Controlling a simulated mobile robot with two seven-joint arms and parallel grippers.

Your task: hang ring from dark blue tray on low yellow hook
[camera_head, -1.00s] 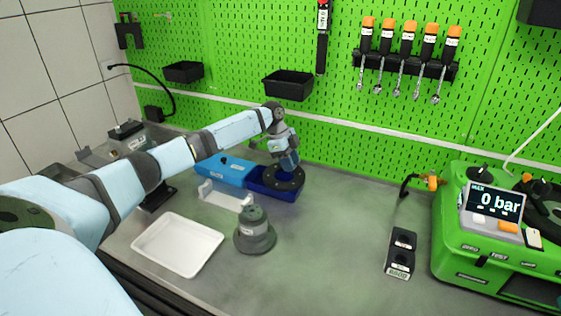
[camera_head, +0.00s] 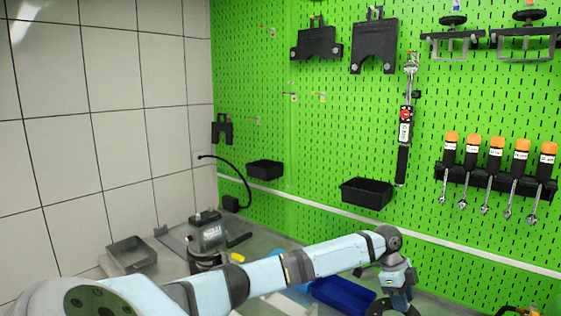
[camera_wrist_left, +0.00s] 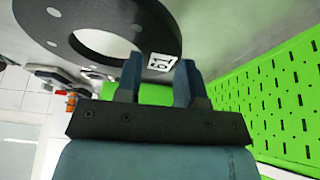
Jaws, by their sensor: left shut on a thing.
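My left gripper (camera_head: 396,300) is low at the bottom edge of the head view, just right of the dark blue tray (camera_head: 343,295). It is shut on a black ring (camera_head: 378,308), which the frame's edge cuts off. In the left wrist view the ring (camera_wrist_left: 152,28) fills the top, and the fingers (camera_wrist_left: 159,78) hold its rim beside a small white label. Small hooks with coloured tags stick out of the green pegboard. My right gripper is out of view.
Black bins (camera_head: 367,193) (camera_head: 265,170) are fixed low on the pegboard. Black brackets (camera_head: 374,45) hang high, and orange-handled tools (camera_head: 485,175) hang at the right. A black cable (camera_head: 235,172) curves at the corner. The board around the small hooks is mostly clear.

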